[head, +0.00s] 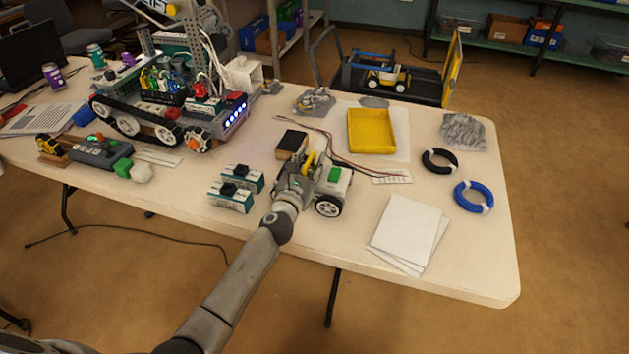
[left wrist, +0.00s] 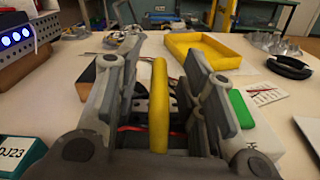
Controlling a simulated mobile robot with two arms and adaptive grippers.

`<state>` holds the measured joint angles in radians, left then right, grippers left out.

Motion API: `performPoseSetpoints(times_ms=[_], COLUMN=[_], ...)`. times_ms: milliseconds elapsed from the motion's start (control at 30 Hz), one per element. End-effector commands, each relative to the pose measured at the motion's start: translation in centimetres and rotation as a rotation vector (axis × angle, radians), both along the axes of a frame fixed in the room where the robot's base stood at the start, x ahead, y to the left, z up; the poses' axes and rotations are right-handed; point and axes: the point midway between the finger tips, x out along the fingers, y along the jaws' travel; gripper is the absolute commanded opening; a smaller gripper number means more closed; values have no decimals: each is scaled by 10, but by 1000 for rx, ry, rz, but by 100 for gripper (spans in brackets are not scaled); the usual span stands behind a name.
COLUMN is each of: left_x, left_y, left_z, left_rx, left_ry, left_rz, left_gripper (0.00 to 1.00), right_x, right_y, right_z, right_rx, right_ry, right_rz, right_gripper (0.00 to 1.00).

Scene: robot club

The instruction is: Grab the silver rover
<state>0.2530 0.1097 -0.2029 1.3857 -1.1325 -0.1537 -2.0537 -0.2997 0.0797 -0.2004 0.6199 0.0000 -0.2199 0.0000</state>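The silver rover (head: 342,181) stands on the white table, with a dark wheel, a green block on top and a yellow bar. My left gripper (head: 308,170) is over the rover and hides part of it in the head view. In the left wrist view, the rover's yellow bar (left wrist: 159,105) stands between the fingers of my left gripper (left wrist: 160,75). The fingers are open, with a gap visible on each side of the bar. The rover's green block (left wrist: 241,109) is to the right of the fingers. My right gripper is not in view.
Teal-labelled boxes (head: 231,197) stand left of the rover, and a large tracked robot (head: 150,118) stands further left. A yellow tray (head: 371,131) is behind. White sheets (head: 405,232) and black (head: 439,161) and blue (head: 473,196) rings lie to the right. Wires lie behind the rover.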

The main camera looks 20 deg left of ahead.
Motion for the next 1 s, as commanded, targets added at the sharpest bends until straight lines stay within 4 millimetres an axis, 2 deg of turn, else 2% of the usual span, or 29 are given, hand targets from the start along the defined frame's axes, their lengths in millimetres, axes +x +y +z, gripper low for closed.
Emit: performPoseSetpoints(times_ms=[233,533,1000], left_x=[1,1,1], left_y=[0,0,0], left_z=[0,0,-1], left_rx=[0,0,0], left_ry=[-1,0,2], left_rz=[0,0,0], left_gripper=[37,0,0], right_x=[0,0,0], right_y=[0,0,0], right_z=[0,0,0], right_rx=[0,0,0], right_ry=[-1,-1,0], right_rz=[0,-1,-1], right_gripper=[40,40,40])
